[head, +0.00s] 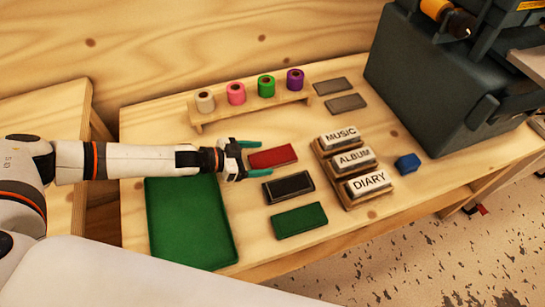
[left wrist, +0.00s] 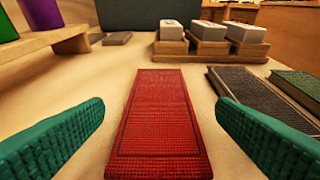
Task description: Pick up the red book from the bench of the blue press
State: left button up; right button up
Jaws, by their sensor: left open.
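The red book (head: 273,156) lies flat on the wooden bench (head: 345,228), in front of the foil rolls. It also fills the middle of the left wrist view (left wrist: 158,115). My left gripper (head: 265,158) is open, with one green finger on each side of the book's near end. The fingers look apart from the book, with bare wood showing on both sides in the left wrist view. The dark blue-grey press (head: 425,85) stands at the back right of the bench. My right gripper is not in view.
A black book (head: 288,187) and a green book (head: 299,220) lie beside the red one. Foil rolls stand on a wooden rack (head: 250,112). DIARY, ALBUM and MUSIC blocks (head: 353,160) stand at the right.

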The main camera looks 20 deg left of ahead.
aim_at(273, 158)
pick_arm(q)
jog(key=x, duration=0.2)
jog(key=shift+w+d+f, duration=0.1)
jog(key=shift+w+d, duration=0.1)
jog(key=shift+d, duration=0.05)
jog(key=c, duration=1.1)
